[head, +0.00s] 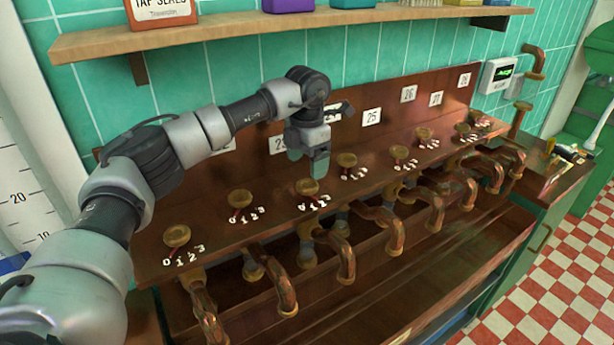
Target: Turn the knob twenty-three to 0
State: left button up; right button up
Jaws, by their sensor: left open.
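The knob below the label 23 (278,143), which is partly covered by my arm, is a round brass knob (307,187) on the sloping brown panel. White numbers and a small red mark show in front of it; which number it points at is too small to tell. My left gripper (308,163) points down just above and behind this knob. Its teal fingers are open with nothing seen between them. A finger overlaps the knob's back edge in the picture, and I cannot tell whether they touch. My right gripper is not in view.
Similar knobs stand on both sides, including one to the left (240,199) and one to the right (346,160). Copper pipes (345,262) curve below the panel. A wooden shelf (230,32) with boxes hangs above. A small display (500,76) is on the right wall.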

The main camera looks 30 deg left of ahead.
aim_at(307, 184)
pick_arm(q)
jog(key=f, duration=0.3)
jog(key=shift+w+a+f+p, duration=0.25)
jog(key=shift+w+f+p, duration=0.05)
jog(key=shift+f+p, duration=0.4)
jog(key=shift+f, duration=0.65)
jog(key=shift+d+f, duration=0.15)
jog(key=shift+f, duration=0.25)
jog(key=shift+c, duration=1.6)
jog(key=c, duration=0.6)
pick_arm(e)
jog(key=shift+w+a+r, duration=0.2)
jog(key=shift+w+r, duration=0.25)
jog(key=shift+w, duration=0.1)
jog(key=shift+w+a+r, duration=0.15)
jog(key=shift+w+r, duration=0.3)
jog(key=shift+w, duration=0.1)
